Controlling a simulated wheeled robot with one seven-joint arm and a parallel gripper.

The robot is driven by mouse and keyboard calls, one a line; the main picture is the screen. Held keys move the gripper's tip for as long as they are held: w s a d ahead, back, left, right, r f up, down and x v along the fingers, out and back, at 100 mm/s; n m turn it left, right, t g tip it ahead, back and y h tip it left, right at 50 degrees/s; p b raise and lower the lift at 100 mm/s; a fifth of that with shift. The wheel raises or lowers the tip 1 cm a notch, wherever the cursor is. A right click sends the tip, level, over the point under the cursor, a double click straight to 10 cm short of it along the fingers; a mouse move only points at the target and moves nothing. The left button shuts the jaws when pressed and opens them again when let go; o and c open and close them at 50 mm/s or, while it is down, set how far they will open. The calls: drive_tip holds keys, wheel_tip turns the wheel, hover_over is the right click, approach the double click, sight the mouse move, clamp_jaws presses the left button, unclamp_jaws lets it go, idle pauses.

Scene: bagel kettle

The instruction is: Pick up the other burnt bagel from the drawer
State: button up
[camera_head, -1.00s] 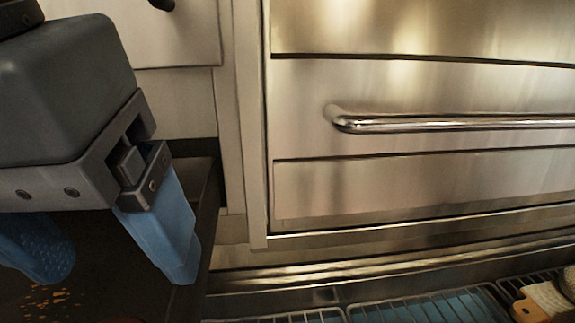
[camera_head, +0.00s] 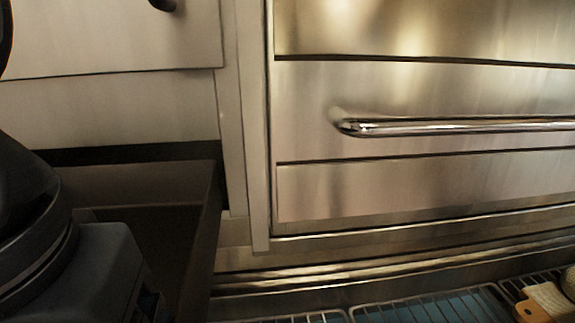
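The open drawer (camera_head: 212,230) is at the lower left of the head view, with dark walls and a dark inside. My gripper (camera_head: 100,270) reaches down into the drawer area at the lower left; only its dark housing shows. Its blue fingers are hidden below the housing or outside the picture, so I cannot see whether they hold anything. No bagel is visible; much of the drawer's inside is behind my arm or out of frame.
A closed steel drawer front with a bar handle (camera_head: 450,127) fills the right. Wire racks (camera_head: 430,308) over a bluish surface lie along the bottom right. A pale object with a tan wooden-looking part (camera_head: 535,308) is at the lower right corner.

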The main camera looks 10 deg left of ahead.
drive_tip(key=shift+c, duration=0.4)
drive_tip(key=c, duration=0.6)
drive_tip(key=shift+r, duration=0.1)
